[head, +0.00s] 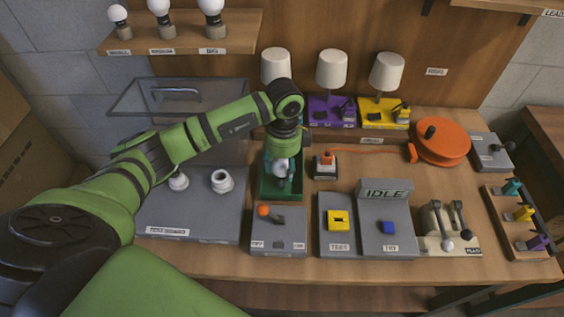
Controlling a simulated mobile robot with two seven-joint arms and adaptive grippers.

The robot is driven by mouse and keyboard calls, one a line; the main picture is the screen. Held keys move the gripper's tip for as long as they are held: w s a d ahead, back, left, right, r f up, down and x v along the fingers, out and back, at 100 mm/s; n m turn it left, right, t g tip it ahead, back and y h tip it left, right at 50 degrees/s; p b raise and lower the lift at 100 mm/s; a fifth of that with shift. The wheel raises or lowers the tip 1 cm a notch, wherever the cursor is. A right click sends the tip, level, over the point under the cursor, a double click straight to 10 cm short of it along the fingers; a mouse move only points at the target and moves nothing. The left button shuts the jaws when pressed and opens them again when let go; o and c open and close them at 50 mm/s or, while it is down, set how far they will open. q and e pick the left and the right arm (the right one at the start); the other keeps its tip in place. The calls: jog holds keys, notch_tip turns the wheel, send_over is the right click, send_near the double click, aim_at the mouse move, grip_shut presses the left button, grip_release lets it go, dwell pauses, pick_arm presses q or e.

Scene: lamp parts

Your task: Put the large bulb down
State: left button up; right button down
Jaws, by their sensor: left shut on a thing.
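My left gripper (284,160) reaches in from the left and points down over a dark green tray (268,189) near the middle of the bench. It is shut on a white bulb (282,170), which shows only partly at the fingertips. The gripper and wrist hide much of the bulb and part of the tray. I cannot tell whether the bulb touches the tray floor. My right gripper is not in view.
Labelled bulbs (212,18) stand on a shelf (240,37) at upper left. A grey fixture board (205,215) lies left of the tray, a switch box (280,238) in front, a small orange-topped block (326,166) right. White-shaded lamps (331,69) stand behind.

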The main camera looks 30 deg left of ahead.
pick_arm(q)
jog(key=shift+f, duration=0.1)
jog(key=o, duration=1)
jog(key=shift+c, duration=0.2)
jog(key=shift+r, duration=0.45)
notch_tip(320, 180, up, 10)
jog(key=b, duration=0.2)
jog(key=shift+w+d+b, duration=0.1)
jog(key=shift+w+b, duration=0.05)
jog(key=shift+b, duration=0.25)
jog(key=shift+r, duration=0.75)
